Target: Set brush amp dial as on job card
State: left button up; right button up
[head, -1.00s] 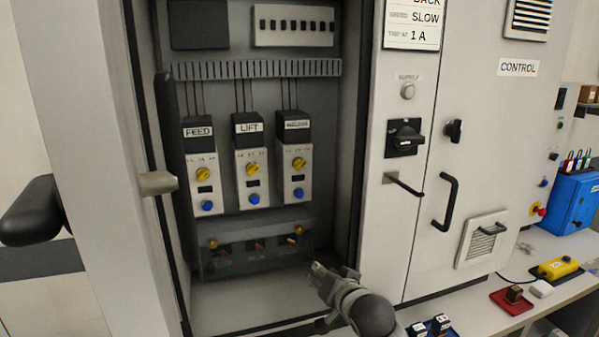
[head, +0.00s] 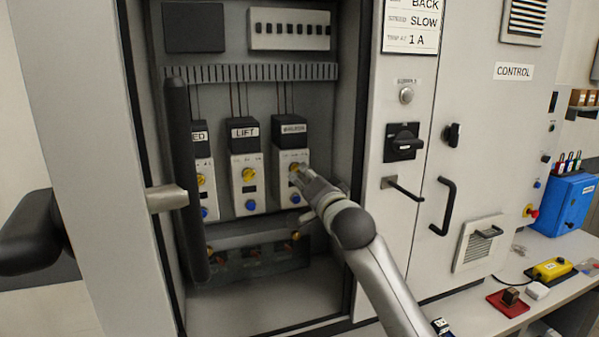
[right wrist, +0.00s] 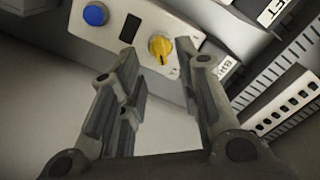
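The brush unit (head: 293,137) is the right one of three in the open cabinet; its small label is hard to read. Its yellow dial (head: 293,167) is partly hidden by my right gripper (head: 308,180). In the right wrist view the dial (right wrist: 160,47) shows between the two open fingers (right wrist: 165,75), ahead of their tips, apparently untouched. A blue button (right wrist: 95,14) and a dark window (right wrist: 130,28) are on the same face. The dial's scale is too small to read. The job card (head: 411,25) reads BACK, SLOW, TRIP AT 1 A.
The LIFT unit (head: 244,160) stands just left of the brush unit, and the FEED unit (head: 201,165) is partly covered by a dark upright bar (head: 185,180). A switch (head: 403,142) and lever (head: 402,187) stick out at right.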

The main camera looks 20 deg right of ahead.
aim_at(298, 172)
jog(key=shift+w+a+p, duration=0.1)
jog(key=shift+w+p, duration=0.3)
jog(key=shift+w, duration=2)
grip_shut()
